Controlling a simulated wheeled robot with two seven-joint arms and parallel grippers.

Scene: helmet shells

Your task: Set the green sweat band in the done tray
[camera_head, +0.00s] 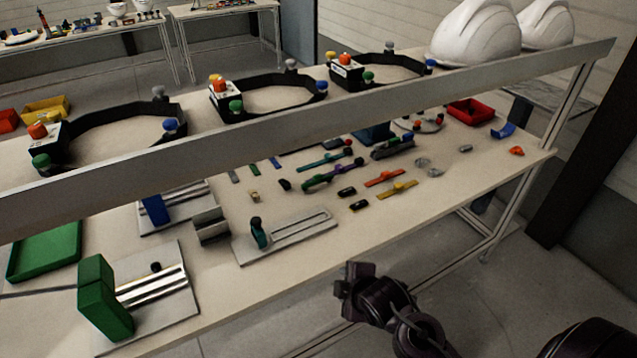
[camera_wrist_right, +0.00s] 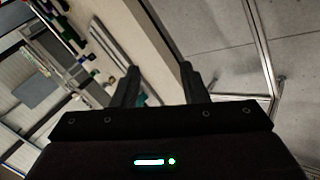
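A green tray (camera_head: 48,252) lies at the left end of the table; I cannot read any label marking it as the done tray. Several thin coloured strips lie mid-table: a teal-green one (camera_head: 325,158), a purple and green one (camera_head: 332,175), a red one (camera_head: 384,178) and a yellow one (camera_head: 397,190). I cannot tell which is the green sweat band. My right gripper (camera_head: 358,286) hangs off the table's front edge, apart from the strips. In the right wrist view its fingers (camera_wrist_right: 160,84) are spread with nothing between them. My left gripper is not in view.
A long grey rail (camera_head: 300,128) crosses above the table. A green block fixture (camera_head: 105,297) and a grey plate (camera_head: 287,236) stand near the front edge. A red tray (camera_head: 470,111) and white helmets (camera_head: 478,35) are at the back right. Floor is free in front.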

